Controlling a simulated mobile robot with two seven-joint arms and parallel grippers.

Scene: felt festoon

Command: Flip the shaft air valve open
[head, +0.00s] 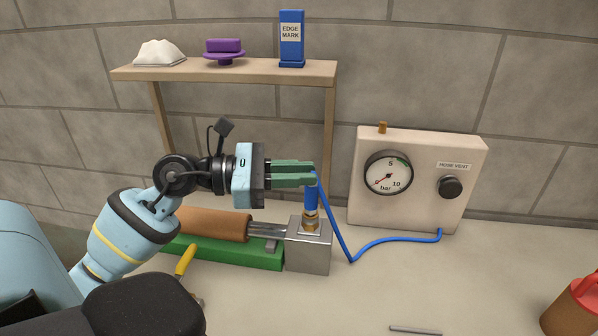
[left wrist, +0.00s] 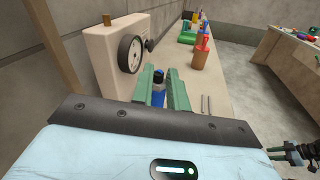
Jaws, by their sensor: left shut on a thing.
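My left gripper (head: 314,173) is shut on the blue hose end (head: 311,198), which stands upright on a brass fitting on the metal block (head: 307,248). The left wrist view shows the blue hose end (left wrist: 157,96) between the green fingers. A yellow handle (head: 186,260) slants up in front of the green base (head: 225,252), left of the block; my arm is close by and its lower end is partly hidden. It looks like a valve lever, but no label shows. My right gripper (left wrist: 285,153) shows small at the right edge of the left wrist view; its jaw state is unclear.
A blue hose (head: 385,240) runs to the beige panel (head: 420,205). A brown roller (head: 207,224) lies left of the block. A shelf (head: 225,71) stands behind. A red-topped container (head: 575,305) is front right.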

